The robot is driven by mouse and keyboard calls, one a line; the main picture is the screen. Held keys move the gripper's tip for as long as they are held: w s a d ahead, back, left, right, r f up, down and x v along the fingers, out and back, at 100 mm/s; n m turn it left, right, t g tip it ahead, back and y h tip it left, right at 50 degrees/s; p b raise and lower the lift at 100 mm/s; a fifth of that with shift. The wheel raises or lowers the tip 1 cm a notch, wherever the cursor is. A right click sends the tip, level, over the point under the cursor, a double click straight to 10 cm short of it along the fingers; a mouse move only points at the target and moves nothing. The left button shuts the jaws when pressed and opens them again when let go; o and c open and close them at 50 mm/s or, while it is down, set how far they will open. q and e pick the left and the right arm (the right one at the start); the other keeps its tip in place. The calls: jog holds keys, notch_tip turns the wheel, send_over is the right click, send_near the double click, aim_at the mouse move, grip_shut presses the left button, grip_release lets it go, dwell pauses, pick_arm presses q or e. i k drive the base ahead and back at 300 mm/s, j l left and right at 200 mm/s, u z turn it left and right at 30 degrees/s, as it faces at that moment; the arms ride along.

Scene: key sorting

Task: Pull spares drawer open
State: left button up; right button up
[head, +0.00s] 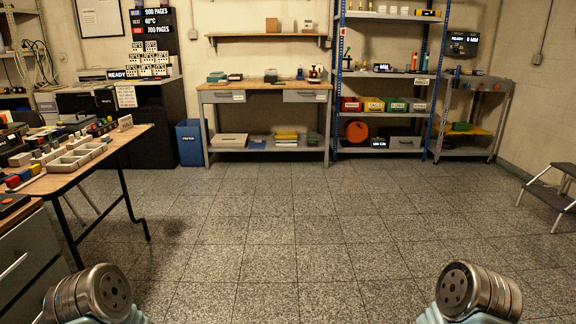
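A wooden-topped workbench stands against the back wall, with two grey drawers under its top: a left drawer (218,97) and a right drawer (300,97). Both look shut. Each has a small pale label that is too small to read, so I cannot tell which is the spares drawer. A grey drawer cabinet (30,262) with a bar handle is cut off at the lower left; its drawers look shut and no label on it is legible. Two rounded metal parts of my arms show at the bottom corners, but neither gripper is in view.
A folding table (125,139) with trays and small items stands at the left. A blue bin (190,143) is left of the workbench. Shelving (380,111), a cart (466,138) and a step stool (552,190) are to the right. The tiled floor (290,225) between is clear.

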aim_at(290, 95)
jog(key=i, duration=2.65)
jog(key=i+j, duration=0.1)
jog(key=i, duration=2.55)
jog(key=l+z, duration=0.05)
jog(key=l, duration=0.05)
